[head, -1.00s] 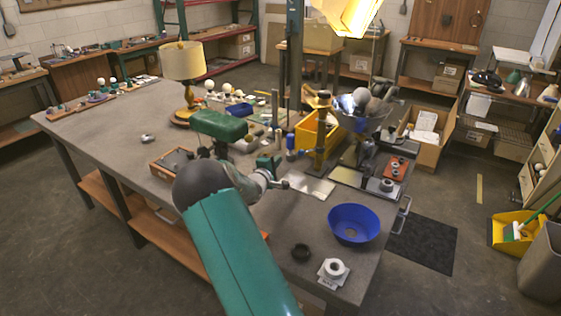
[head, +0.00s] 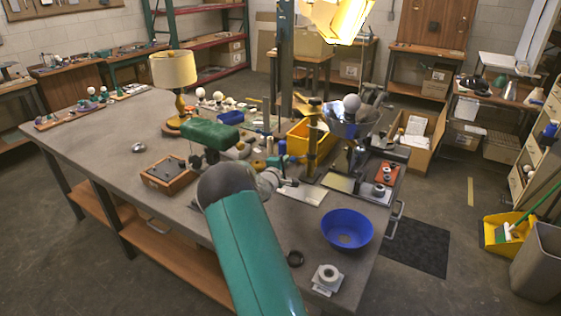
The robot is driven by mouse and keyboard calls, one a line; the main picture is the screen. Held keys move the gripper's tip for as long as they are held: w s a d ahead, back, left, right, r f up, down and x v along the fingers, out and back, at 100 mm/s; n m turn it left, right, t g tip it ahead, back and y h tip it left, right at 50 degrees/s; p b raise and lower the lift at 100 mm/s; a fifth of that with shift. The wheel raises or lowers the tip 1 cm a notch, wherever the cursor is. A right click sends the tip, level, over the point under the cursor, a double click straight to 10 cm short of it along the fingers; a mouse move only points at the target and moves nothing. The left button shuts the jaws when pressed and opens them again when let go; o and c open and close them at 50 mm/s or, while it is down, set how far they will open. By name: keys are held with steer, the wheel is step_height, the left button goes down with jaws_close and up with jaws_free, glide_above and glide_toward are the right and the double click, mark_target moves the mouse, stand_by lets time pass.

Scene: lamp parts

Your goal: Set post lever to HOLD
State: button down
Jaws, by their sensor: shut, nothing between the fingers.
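A brass-coloured post (head: 312,140) stands on the bench beside a yellow bin. A small blue part (head: 282,148) shows just left of the post; I cannot tell whether it is the lever. No HOLD mark can be read at this size. My gripper (head: 292,183) is shut and empty, low over the bench in front of the post and near a pale flat plate (head: 302,194). It looks apart from the post. My own arm hides part of the bench below it.
A blue bowl (head: 347,228) is at the front right. A lamp (head: 174,80) and wooden tray (head: 168,175) stand left.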

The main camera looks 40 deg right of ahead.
steer(key=shift+s, duration=0.1)
stand_by(0.4)
steer(key=shift+s+n+t, duration=0.2)
steer(key=shift+n+t, duration=0.1)
steer(key=shift+t, duration=0.1)
